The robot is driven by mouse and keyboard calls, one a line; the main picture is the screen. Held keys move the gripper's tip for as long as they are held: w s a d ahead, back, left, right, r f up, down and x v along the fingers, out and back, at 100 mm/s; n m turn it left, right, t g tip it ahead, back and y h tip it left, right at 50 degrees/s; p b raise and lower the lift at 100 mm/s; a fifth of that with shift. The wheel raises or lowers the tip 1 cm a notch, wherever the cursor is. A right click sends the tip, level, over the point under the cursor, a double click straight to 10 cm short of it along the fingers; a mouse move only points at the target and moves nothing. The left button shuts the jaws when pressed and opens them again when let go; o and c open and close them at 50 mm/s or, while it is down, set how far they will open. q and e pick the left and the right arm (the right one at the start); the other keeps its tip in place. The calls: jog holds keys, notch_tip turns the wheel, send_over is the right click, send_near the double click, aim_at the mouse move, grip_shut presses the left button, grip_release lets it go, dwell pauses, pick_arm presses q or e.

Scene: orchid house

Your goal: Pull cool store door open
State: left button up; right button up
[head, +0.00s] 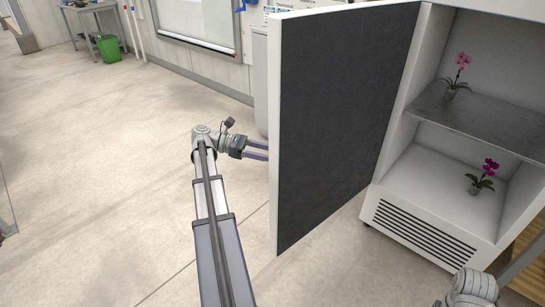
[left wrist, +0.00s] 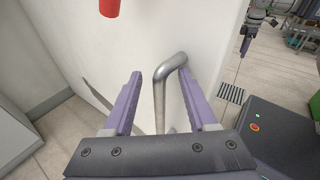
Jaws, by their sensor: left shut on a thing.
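The cool store door (head: 340,110) stands wide open, its dark inner panel facing the head camera. The cool store (head: 420,215) is on the right with its inside exposed. My left gripper (head: 262,150) reaches behind the door's free edge, its fingertips partly hidden there. In the left wrist view, the steel bar handle (left wrist: 160,100) is between the purple fingers of my left gripper (left wrist: 160,88), which is shut on it. The door's white outer face (left wrist: 75,45) lies behind the handle. My right gripper (left wrist: 246,42) seems to show small at the upper right; its jaws are unclear.
Inside the cool store, a pink orchid (head: 461,68) stands on the metal shelf (head: 480,125) and a magenta orchid (head: 484,176) on the floor below. A green bin (head: 109,48) and grey table (head: 80,8) are far left. The floor (head: 110,150) left of the door is clear.

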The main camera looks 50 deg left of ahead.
pick_arm(q)
jog(key=shift+w+a+r, duration=0.2)
jog(key=shift+a+r, duration=0.05)
jog(key=shift+a, duration=0.3)
